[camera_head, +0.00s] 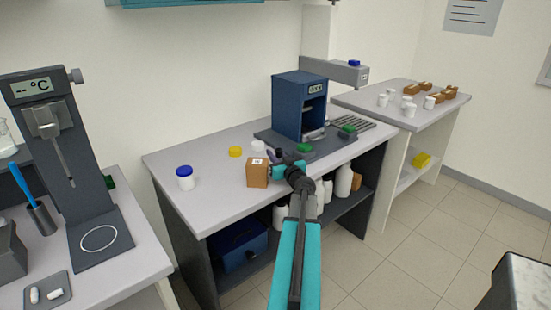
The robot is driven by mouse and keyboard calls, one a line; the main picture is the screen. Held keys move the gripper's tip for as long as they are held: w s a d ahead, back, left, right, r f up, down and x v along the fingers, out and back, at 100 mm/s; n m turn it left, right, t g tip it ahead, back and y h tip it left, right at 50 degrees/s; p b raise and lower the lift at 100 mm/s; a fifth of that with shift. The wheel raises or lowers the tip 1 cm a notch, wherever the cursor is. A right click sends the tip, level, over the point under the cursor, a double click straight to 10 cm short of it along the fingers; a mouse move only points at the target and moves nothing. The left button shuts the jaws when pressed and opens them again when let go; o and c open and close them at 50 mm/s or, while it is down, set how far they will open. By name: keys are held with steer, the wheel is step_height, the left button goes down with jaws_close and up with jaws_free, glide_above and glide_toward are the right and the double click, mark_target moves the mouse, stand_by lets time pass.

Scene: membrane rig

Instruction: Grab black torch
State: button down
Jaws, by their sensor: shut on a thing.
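My arm reaches from the bottom of the picture to the middle bench, and my gripper (281,163) is at its far end, low over the bench top. It is shut on a small dark thing, which appears to be the black torch (275,154). Only a little of the torch shows; my wrist and jaws hide the rest. I cannot tell whether the torch still touches the bench. A brown box (257,172) with a white label stands just left of my gripper.
A blue device (300,105) stands behind my gripper on a dark base, with green items nearby. A yellow lid (235,152) and a blue-capped jar (185,178) are to the left.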

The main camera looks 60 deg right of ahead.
steer(key=shift+r, duration=0.45)
steer(key=s+a+r+p, duration=0.2)
steer(key=s+a, duration=0.1)
steer(key=s, duration=0.4)
steer(key=s+a+r+p, duration=0.2)
steer(key=s, duration=0.5)
steer(key=shift+s+a, duration=0.35)
steer(key=shift+a, duration=0.05)
steer(key=shift+s, duration=0.1)
stand_by(0.3)
